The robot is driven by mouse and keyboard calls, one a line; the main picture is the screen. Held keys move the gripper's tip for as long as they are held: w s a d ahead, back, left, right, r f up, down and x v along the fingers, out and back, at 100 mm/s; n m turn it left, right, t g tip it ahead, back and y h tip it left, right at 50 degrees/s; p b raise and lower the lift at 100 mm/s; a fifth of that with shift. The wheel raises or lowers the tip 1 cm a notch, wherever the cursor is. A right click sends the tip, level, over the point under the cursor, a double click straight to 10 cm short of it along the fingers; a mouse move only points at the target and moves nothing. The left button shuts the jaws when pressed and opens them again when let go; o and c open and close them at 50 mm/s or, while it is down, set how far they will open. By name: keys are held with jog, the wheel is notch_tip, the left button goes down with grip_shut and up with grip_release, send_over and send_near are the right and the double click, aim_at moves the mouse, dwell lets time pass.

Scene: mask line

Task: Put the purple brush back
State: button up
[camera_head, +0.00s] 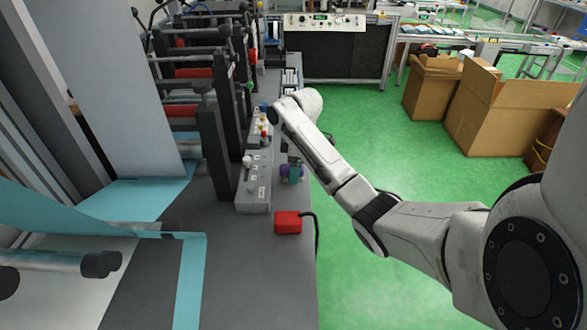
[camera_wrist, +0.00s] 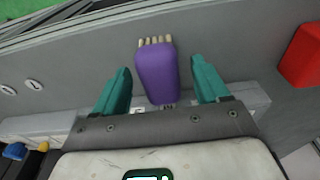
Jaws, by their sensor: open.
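The purple brush (camera_wrist: 157,78) has a purple body with pale bristles at its top end in the wrist view. It lies between the two teal fingers of my gripper (camera_wrist: 159,66), which are open, with a gap on each side of the brush. Whether the brush touches the bench is hard to tell.
A red box (camera_head: 287,222) with a black cable sits on the bench in front of the brush; it also shows in the wrist view (camera_wrist: 303,55). The grey control box (camera_head: 255,185) with knobs stands left. The green floor (camera_head: 400,155) right of the bench is clear near it.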

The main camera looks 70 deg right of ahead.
notch_tip(320, 180, up, 12)
jog(key=s+p, duration=0.1)
jog(key=p, duration=0.4)
jog(key=shift+s+d+f, duration=0.15)
jog(key=shift+d+f, duration=0.1)
